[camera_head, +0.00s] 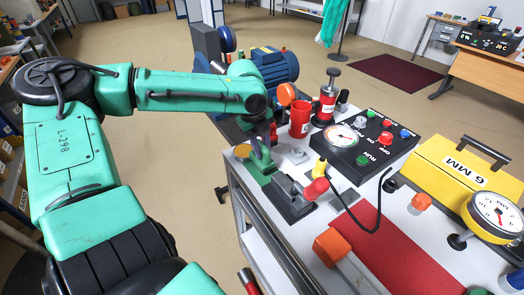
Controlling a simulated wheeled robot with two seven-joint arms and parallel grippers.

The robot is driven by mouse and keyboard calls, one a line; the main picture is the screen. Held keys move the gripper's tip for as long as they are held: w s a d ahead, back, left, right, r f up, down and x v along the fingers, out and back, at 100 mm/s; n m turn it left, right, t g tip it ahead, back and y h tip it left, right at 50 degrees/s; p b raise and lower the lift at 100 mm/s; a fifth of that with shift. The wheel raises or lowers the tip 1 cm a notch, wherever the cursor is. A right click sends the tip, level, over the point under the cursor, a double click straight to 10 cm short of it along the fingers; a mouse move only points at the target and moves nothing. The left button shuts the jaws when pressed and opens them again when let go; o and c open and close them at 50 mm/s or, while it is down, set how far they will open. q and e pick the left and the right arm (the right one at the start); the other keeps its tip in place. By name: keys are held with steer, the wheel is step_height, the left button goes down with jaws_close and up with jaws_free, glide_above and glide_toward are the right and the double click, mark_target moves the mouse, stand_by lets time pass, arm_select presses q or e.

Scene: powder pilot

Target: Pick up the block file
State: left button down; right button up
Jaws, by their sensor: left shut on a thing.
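My left gripper (260,149) reaches in from the left and points down at the near left corner of the workbench. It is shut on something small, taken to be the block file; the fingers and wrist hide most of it. A green block-like base (262,170) is directly below the fingertips. I cannot tell whether the held thing touches this base. My right gripper is not in view.
A dark vise-like fixture (293,203), a red cup (300,118) and a black control panel (370,140) with a gauge stand close by. A yellow case (455,172) and orange block (333,245) are farther right. Open floor lies left of the bench.

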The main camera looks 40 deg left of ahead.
arm_select(q)
step_height(320, 180, up, 18)
steer(key=p, duration=0.1)
steer(key=shift+p, duration=0.3)
